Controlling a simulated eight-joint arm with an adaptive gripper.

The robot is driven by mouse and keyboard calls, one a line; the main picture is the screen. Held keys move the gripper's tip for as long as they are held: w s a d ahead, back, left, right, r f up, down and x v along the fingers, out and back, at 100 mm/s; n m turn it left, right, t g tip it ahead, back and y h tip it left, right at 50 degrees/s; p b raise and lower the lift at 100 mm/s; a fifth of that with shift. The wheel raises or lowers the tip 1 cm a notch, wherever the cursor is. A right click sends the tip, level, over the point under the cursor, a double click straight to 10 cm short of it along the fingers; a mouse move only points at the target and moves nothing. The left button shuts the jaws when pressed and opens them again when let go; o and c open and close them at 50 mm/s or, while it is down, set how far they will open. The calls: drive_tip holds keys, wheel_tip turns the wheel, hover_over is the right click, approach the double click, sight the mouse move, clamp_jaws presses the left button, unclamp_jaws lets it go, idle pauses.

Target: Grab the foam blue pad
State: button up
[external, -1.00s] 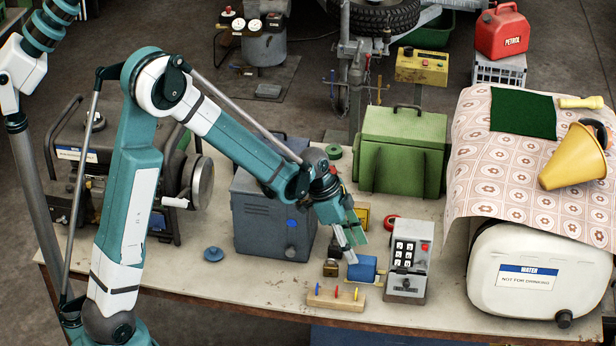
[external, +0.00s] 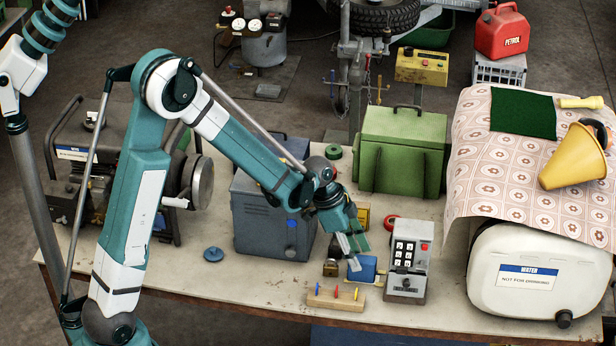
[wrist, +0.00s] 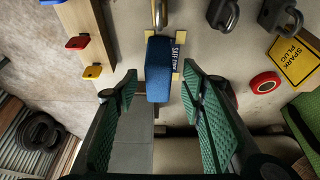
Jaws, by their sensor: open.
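The blue foam pad (external: 364,268) is a small block on the worktable, between a brass padlock and the grey keypad box. In the wrist view the blue pad (wrist: 158,80) stands ahead between my fingers, with a dark lettered label along its right side. My gripper (external: 358,254) points down at the pad from above and behind it. In the wrist view my gripper (wrist: 160,92) is open, with one green ribbed finger on each side of the pad's line. Whether the fingers touch the pad is not clear.
A wooden block with coloured pegs (external: 336,299) lies in front of the pad. The keypad box (external: 408,262) stands close on its right, the padlock (external: 331,268) on its left. A blue-grey metal box (external: 262,226) stands further left. The table's front left is mostly clear.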

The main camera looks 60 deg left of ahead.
drive_tip(key=shift+b+x, duration=0.35)
drive_tip(key=shift+x, duration=2.15)
drive_tip(key=shift+s, duration=0.1)
drive_tip(key=c, duration=0.8)
